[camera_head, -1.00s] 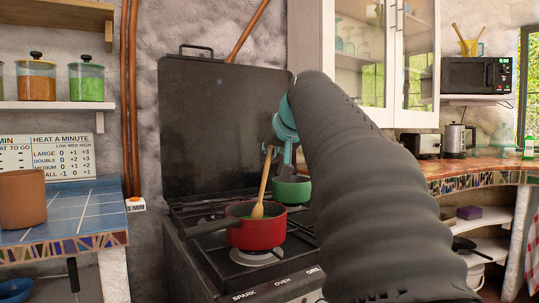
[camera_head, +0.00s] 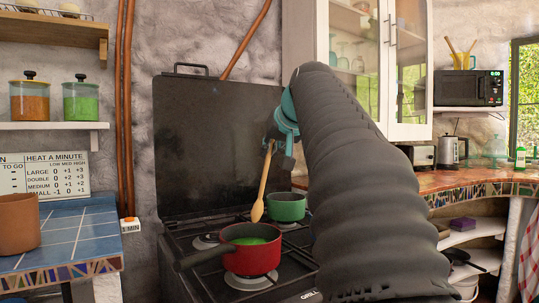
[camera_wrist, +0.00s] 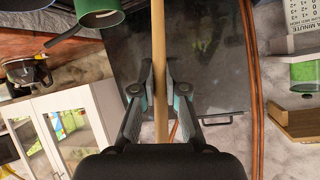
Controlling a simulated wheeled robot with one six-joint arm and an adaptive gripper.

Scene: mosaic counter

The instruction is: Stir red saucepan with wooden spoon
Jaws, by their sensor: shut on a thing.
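The red saucepan (camera_head: 251,258) sits on a front burner of the stove, with green contents (camera_head: 250,241) inside and its dark handle pointing left. The wooden spoon (camera_head: 263,184) hangs bowl-down, slightly tilted, with its bowl above the pan's far right rim and apart from the contents. My gripper (camera_head: 275,140) is shut on the upper part of the spoon's handle. In the wrist view my gripper (camera_wrist: 160,88) has both fingers closed about the spoon handle (camera_wrist: 159,45); the spoon's bowl is out of that view.
A green saucepan (camera_head: 286,207) stands on a back burner, just behind and right of the spoon. The raised dark stove lid (camera_head: 215,130) stands behind. A blue-tiled counter (camera_head: 70,232) with a terracotta pot (camera_head: 22,222) is at left.

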